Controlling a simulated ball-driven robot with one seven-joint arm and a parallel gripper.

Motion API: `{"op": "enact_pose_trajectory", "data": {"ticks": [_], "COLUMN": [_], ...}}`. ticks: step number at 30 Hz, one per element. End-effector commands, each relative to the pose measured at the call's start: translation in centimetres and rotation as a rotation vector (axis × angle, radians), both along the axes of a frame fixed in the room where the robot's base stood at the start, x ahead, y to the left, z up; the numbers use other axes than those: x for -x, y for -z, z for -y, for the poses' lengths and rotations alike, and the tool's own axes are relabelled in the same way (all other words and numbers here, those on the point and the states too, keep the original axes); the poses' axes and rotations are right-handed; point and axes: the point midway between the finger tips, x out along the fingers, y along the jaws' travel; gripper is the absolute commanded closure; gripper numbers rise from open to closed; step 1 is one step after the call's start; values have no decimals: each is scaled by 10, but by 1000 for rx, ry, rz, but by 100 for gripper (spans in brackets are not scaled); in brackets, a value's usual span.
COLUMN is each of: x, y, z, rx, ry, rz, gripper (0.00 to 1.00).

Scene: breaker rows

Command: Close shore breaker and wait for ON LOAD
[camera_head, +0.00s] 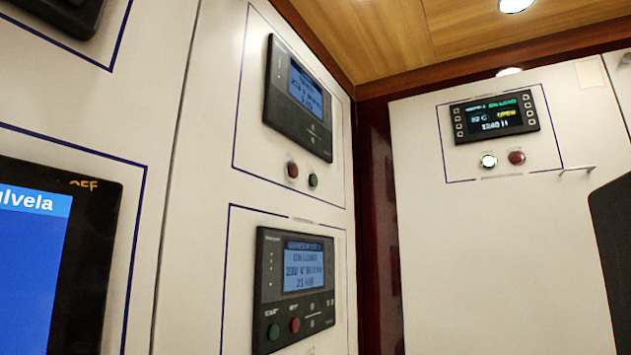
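No shore breaker can be picked out by a readable label. A lower dark control panel (270,285) on the left wall has a lit screen (303,264) that appears to read ON LOAD, with a kW figure below. Under it are a green button (273,331) and a red button (295,325). An upper dark panel (275,92) has a lit blue screen (306,90) with blurred text. A red button (292,170) and a green button (313,180) sit below it. My gripper is not in view.
A large blue screen (30,270) is cut off at left. A dark shape (612,250) blocks the right edge.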

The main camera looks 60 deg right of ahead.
Motion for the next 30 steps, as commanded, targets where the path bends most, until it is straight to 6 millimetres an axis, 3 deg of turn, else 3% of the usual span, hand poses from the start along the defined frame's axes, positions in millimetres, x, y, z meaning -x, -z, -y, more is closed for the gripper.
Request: {"op": "enact_pose_trajectory", "data": {"ticks": [11,30], "x": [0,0], "y": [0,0], "z": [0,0], "rx": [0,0], "ry": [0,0], "rz": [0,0], "gripper": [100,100]}}
